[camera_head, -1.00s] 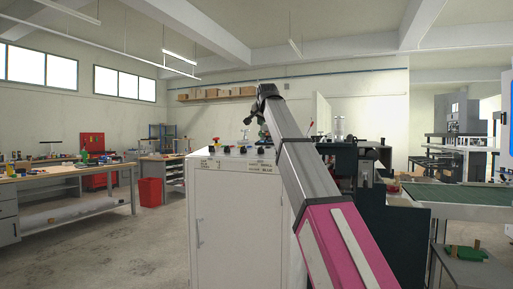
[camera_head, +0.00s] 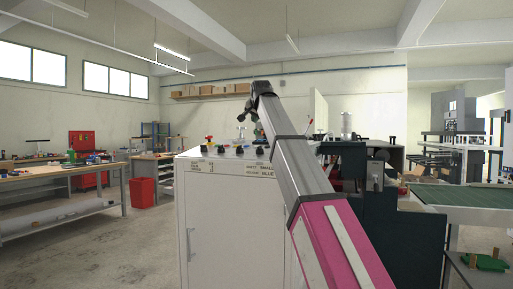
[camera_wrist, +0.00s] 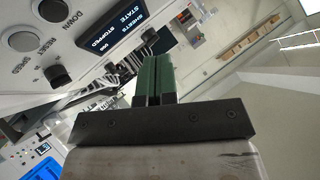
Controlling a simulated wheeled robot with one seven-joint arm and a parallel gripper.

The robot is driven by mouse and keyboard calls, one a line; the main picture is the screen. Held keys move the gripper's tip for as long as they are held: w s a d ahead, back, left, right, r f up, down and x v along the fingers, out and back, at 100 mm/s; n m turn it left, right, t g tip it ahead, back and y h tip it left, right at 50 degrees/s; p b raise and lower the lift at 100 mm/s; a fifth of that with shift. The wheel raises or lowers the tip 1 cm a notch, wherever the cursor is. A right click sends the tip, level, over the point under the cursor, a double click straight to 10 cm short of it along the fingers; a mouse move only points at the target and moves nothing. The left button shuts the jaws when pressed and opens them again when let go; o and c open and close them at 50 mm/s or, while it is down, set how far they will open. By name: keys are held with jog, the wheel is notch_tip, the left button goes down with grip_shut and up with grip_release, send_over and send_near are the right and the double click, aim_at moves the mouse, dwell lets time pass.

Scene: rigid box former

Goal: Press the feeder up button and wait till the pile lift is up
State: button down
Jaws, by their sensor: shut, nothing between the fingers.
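A white control cabinet (camera_head: 235,225) stands ahead in the head view, with several knobs and buttons (camera_head: 222,149) along its top. My gripper (camera_head: 258,132) is over the cabinet top, partly hidden by my arm. In the wrist view its green fingers (camera_wrist: 153,72) are shut together and empty. The wrist view shows the panel tilted at upper left, with a black button (camera_wrist: 53,10) by the label DOWN, one by RESET (camera_wrist: 23,40) and a knob (camera_wrist: 57,75). A display (camera_wrist: 113,27) reads STOPPED. I cannot make out the feeder up button or the pile lift.
A dark machine (camera_head: 375,205) stands right of the cabinet, with a green-topped table (camera_head: 475,197) farther right. A workbench (camera_head: 60,180) and a red bin (camera_head: 143,192) are at left. The floor (camera_head: 110,240) left of the cabinet is clear.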

jog(key=shift+w+d+f, duration=0.1)
jog(key=shift+w+f, duration=0.2)
jog(key=shift+f, duration=1.1)
jog(key=shift+w+d+f, duration=0.1)
jog(key=shift+w+f, duration=0.15)
jog(key=shift+f, duration=1.2)
jog(key=shift+w+d+f, duration=0.1)
jog(key=shift+w+f, duration=0.2)
jog(key=shift+f, duration=1.1)
jog(key=shift+f, duration=0.15)
jog(key=shift+w+f, duration=0.1)
jog(key=shift+f, duration=0.15)
